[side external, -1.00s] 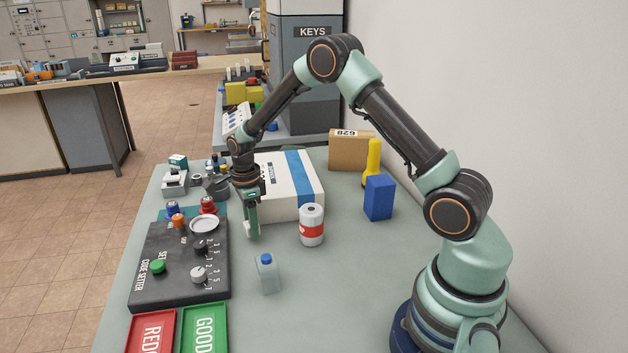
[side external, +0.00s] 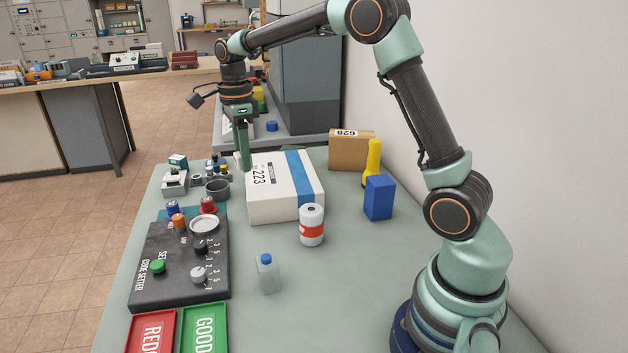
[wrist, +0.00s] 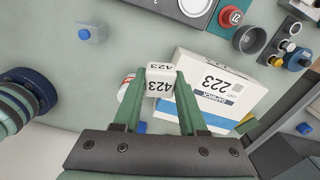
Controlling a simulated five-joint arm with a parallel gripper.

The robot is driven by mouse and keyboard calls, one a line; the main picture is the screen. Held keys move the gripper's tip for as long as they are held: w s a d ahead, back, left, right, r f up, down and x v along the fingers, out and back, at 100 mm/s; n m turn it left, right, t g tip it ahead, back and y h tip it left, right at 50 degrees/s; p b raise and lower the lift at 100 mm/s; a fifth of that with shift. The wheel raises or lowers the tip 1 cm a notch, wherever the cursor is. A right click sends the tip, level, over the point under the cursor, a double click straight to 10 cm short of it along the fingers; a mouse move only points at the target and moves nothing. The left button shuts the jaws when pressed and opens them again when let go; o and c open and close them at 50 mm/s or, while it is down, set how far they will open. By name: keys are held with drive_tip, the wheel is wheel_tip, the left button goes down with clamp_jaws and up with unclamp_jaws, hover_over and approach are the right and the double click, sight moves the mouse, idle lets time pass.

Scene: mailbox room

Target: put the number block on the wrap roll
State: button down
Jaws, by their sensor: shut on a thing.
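The number block (wrist: 160,80), white with 423 on its faces, is held between the two fingers of my gripper (wrist: 161,90) in the wrist view. In the side view my gripper (side external: 243,160) is raised above the table, by the left end of the white 223 box; its fingers hide most or all of the block. The wrap roll (side external: 311,225), white with a red band, stands upright on the table in front of that box, to the right of and below my gripper. In the wrist view the roll (wrist: 126,90) is partly hidden behind the left finger.
The white 223 box (side external: 284,200) lies behind the roll. A blue block (side external: 379,198), a yellow bottle-like thing (side external: 373,165) and a small bottle (side external: 267,274) stand nearby. A black code setter panel (side external: 180,270) is at left.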

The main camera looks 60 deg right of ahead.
drive_tip(key=shift+r, duration=0.5)
drive_tip(key=s+d+r+m, duration=0.1)
drive_tip(key=s+d+r, duration=0.3)
drive_tip(key=s+r, duration=0.2)
wheel_tip(320, 180, up, 3)
drive_tip(key=m, duration=0.2)
hover_over(311, 209)
wheel_tip(311, 209, down, 19)
drive_tip(key=shift+f, duration=0.1)
drive_tip(key=shift+c, duration=2.3)
unclamp_jaws()
